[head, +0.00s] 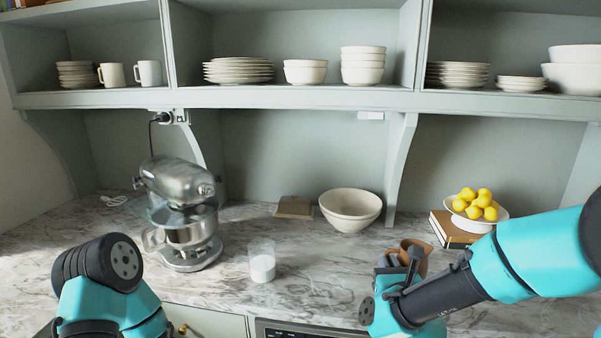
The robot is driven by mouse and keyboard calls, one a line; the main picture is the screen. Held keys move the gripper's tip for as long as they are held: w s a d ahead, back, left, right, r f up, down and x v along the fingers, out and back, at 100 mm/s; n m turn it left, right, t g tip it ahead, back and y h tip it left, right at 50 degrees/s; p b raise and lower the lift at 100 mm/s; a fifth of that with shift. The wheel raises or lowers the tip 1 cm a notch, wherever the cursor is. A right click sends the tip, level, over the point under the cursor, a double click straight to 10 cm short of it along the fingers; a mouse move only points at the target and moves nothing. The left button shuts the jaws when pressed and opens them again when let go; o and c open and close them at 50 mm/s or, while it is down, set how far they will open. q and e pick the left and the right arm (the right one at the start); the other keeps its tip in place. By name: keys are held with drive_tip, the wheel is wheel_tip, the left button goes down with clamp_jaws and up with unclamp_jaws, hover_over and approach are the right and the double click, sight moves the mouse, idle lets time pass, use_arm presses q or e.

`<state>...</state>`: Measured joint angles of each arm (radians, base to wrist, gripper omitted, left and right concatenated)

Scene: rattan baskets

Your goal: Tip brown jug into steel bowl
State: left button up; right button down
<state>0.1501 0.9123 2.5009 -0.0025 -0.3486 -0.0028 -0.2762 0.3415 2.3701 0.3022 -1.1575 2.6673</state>
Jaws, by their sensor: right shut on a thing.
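The brown jug (416,248) is at the right of the counter, partly hidden behind my right gripper (403,263). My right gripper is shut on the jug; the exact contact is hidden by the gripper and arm. The steel bowl (186,236) sits under the head of the stand mixer at the left of the counter, well to the left of the jug. My left arm shows at the lower left in front of the mixer, but its gripper is not in view.
The stand mixer (178,182) overhangs the steel bowl. A glass of white contents (262,264) stands between bowl and jug. A cream bowl (350,207) and a small brown board (294,207) lie behind.

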drive_tip(key=a, duration=1.4)
drive_tip(key=shift+a, duration=0.1)
